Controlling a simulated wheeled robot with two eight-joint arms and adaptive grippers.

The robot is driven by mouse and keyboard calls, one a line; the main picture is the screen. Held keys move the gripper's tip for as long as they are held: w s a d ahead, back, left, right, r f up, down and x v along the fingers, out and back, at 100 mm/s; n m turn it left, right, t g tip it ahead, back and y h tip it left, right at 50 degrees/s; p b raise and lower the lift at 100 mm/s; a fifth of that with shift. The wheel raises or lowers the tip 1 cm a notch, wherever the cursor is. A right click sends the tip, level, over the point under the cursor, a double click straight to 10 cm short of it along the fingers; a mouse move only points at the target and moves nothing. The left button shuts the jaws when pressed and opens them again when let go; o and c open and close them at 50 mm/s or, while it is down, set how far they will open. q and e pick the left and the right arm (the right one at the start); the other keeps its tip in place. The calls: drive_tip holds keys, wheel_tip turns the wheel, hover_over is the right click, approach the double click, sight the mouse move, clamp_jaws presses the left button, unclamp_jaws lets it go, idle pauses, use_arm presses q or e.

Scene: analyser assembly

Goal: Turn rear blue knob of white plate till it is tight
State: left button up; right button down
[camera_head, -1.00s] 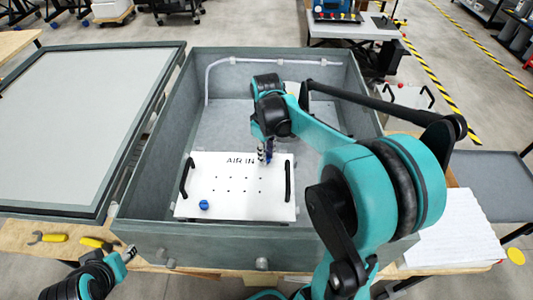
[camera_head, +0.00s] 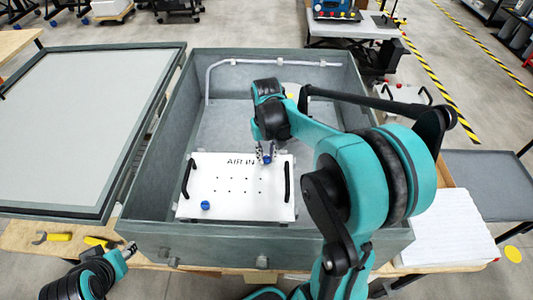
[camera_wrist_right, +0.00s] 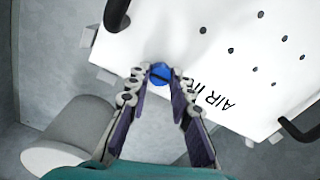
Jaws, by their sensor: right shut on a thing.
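The white plate (camera_head: 235,205), marked AIR IN, lies in the grey open box. The rear blue knob (camera_wrist_right: 159,74) is near its far edge. My right gripper (camera_head: 266,153) points down at it from above. In the right wrist view my right gripper's fingers (camera_wrist_right: 158,88) are shut on the sides of this knob, and a dark slot shows across its top. A front blue knob (camera_head: 205,205) stands at the plate's near left corner, clear of both grippers. My left gripper (camera_head: 129,251) is outside the box at lower left, empty as far as shows; its opening is unclear.
Black handles (camera_head: 187,178) stand up along both sides of the plate. The box's walls (camera_head: 155,140) surround it, with a pale pipe (camera_head: 260,61) along the back. A large grey-framed lid (camera_head: 80,130) lies left.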

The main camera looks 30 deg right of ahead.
sight(266, 158)
drive_tip(key=shift+m, duration=0.7)
drive_tip(key=c, duration=1.3)
unclamp_jaws()
drive_tip(key=shift+r, duration=0.1)
wheel_tip(266, 158, up, 12)
drive_tip(key=shift+f, duration=0.1)
